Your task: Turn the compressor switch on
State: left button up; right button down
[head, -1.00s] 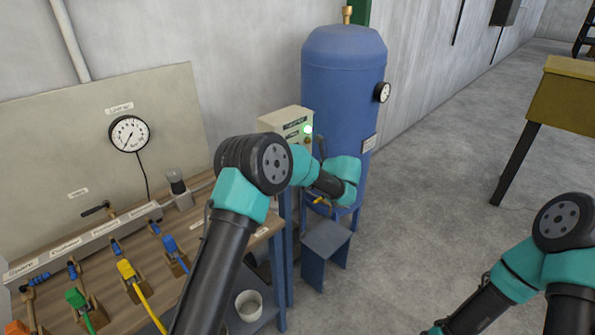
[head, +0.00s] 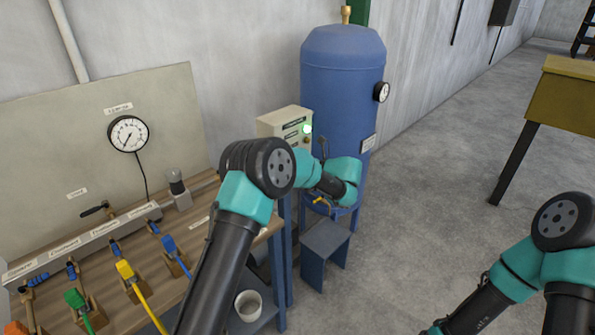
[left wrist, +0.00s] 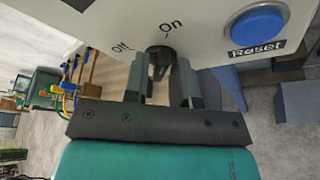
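The compressor switch (left wrist: 159,56) is a dark knob on a pale panel (left wrist: 205,15), with "Off" and "On" labels beside it. My left gripper (left wrist: 160,88) is at the knob, with its two fingers apart, one on each side. I cannot tell whether either finger touches it, or exactly which label the knob points to. In the head view the pale control box (head: 285,119) stands in front of the blue tank (head: 341,80), with a green light lit. My arm hides the switch and left gripper there. My right gripper is outside the head view.
A blue button (left wrist: 257,25) labelled "Reset" is right of the switch. A wooden bench (head: 205,240) with colored valves and a gauge (head: 128,133) stands at left. A small blue stand (head: 326,240) is below the tank. Open floor lies to the right.

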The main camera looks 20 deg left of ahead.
pick_arm(q)
jog(key=shift+o, duration=1)
jog(key=shift+d, duration=0.1)
jog(key=v, duration=1.7)
jog(key=shift+d, duration=0.1)
